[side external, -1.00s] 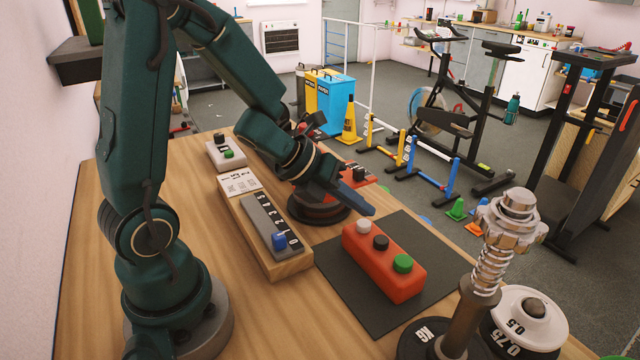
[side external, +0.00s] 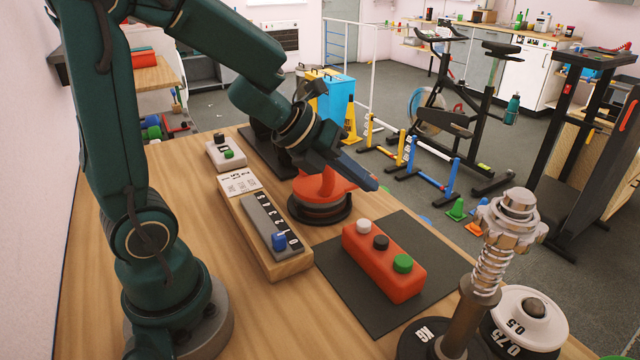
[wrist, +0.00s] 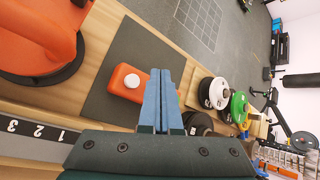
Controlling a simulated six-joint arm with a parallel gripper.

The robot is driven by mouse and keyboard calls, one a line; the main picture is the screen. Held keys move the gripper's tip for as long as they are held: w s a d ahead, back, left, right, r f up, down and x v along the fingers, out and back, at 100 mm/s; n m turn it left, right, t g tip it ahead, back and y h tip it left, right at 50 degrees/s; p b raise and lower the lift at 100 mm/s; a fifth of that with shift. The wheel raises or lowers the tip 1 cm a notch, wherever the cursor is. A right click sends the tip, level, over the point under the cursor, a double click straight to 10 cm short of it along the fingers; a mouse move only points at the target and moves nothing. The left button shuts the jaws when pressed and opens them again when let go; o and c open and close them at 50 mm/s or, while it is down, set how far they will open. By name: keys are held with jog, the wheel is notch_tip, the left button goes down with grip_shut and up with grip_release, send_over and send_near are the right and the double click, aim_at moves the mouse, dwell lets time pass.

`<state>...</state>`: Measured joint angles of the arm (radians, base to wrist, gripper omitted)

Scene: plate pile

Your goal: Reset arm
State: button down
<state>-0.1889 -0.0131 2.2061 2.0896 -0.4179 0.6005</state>
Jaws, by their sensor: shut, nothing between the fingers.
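My gripper (side external: 368,182) is shut and empty. The red button box also shows in the side external view (side external: 377,270), with a white, a dark and a green button on top, on the dark mat (side external: 345,290). My gripper is apart from the box.
The wooden slider block (side external: 262,240) with a blue knob lies left of the mat. The orange pedestal on a black base (side external: 318,209) stands behind it. Weight plates (side external: 523,320) and a metal dumbbell bar (side external: 478,290) stand front right. A small white button box (side external: 226,153) sits at the back.

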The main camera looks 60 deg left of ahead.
dwell(0.4)
notch_tip(320, 180, up, 12)
jog(key=s+a+f+n+t+y, duration=0.15)
jog(key=n+t+y, duration=0.35)
jog(key=n, duration=1)
jog(key=s+d+f+n+g+h, duration=0.1)
jog(key=s+d+f+n+g, duration=0.2)
jog(key=s+n, duration=0.4)
jog(key=s+d+f+n+g+h, duration=0.1)
jog(key=s+d+f+n+g, duration=0.2)
jog(key=s+f+n+g, duration=0.2)
jog(key=s+n, duration=0.1)
jog(key=n, duration=0.2)
jog(key=shift+s+n, duration=0.4)
